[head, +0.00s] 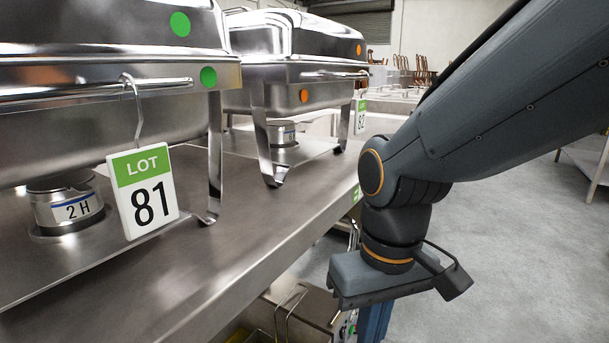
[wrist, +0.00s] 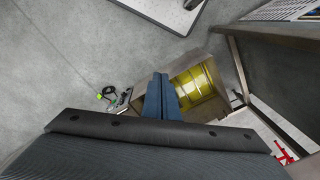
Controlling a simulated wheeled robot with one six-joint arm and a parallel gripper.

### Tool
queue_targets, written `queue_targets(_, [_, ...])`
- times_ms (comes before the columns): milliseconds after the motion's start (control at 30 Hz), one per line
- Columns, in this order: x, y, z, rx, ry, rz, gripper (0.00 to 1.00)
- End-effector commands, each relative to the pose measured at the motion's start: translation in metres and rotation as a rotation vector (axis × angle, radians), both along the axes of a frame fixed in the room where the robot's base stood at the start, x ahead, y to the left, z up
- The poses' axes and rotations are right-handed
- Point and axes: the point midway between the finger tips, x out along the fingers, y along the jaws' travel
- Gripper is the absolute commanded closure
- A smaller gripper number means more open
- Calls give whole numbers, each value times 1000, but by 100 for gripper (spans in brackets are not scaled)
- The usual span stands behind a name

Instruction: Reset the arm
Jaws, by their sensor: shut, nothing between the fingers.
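My arm comes in from the upper right in the head view and bends down beside the front edge of the steel bench (head: 262,225). My gripper (head: 372,325) hangs at the lower middle, its blue fingers partly cut off by the frame's bottom edge. In the wrist view my gripper (wrist: 162,82) points down, with the two blue fingers together and nothing between them. Below them lie a fryer-like steel box (wrist: 222,72) with a yellow inside and the grey floor.
On the bench stand two steel chafing dishes, a near one (head: 110,60) and a farther one (head: 300,70). A LOT 81 tag (head: 143,190) hangs from the near one. A burner can marked 2 H (head: 66,206) sits beneath it. Open grey floor (head: 500,240) lies right.

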Motion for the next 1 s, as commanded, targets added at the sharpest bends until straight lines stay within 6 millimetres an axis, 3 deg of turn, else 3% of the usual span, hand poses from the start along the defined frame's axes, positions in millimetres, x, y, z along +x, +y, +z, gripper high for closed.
queue_targets(467, [5, -28, 45, -19, 2, -101, 100])
queue_targets(1000, [0, -92, 117, -47, 7, -284, 100])
